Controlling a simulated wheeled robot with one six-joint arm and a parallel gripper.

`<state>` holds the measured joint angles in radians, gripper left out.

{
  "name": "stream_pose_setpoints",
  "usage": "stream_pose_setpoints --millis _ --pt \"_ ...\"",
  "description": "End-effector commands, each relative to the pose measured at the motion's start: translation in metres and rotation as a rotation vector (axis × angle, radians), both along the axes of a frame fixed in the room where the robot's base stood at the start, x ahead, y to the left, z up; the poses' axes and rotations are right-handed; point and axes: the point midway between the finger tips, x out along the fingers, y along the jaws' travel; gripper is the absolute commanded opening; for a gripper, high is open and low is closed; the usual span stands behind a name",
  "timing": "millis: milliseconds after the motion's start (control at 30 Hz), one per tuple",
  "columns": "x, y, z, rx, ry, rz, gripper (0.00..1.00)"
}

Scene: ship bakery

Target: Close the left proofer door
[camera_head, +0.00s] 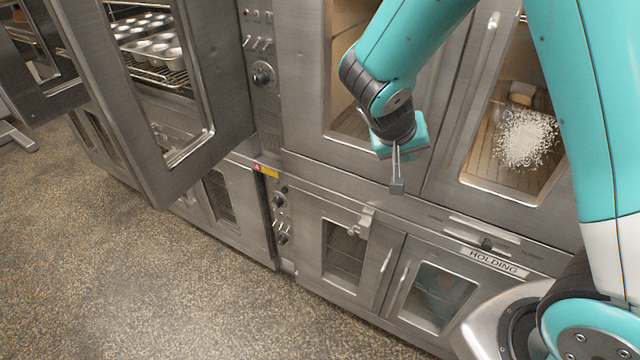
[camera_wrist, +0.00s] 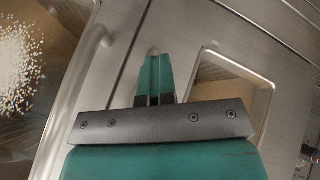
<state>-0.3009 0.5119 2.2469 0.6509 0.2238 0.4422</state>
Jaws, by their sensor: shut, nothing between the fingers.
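A steel door with a window (camera_head: 160,100) stands swung open on the left in the head view. I cannot tell for certain whether this is the left proofer door. My gripper (camera_head: 397,187) is shut and empty, well to the right of that open door, in front of the closed upper doors of the right unit. In the wrist view my gripper's fingers (camera_wrist: 154,75) are together, pointing at a steel door frame between two windows. The open door does not show there.
Another open door (camera_head: 40,65) stands at the far left. A control panel (camera_head: 262,75) separates the open door from the right unit. Lower closed doors, beside a HOLDING label (camera_head: 494,262), lie below my gripper. The speckled floor (camera_head: 130,280) at the lower left is clear.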

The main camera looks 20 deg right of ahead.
Motion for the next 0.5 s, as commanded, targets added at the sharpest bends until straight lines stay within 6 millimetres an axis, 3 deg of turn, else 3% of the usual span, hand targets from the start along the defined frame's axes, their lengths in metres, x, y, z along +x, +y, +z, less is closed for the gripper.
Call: stream_pose_setpoints --millis 500 --pt "0.0091 -0.0063 0.0018 -0.011 -0.012 0.002 0.00"
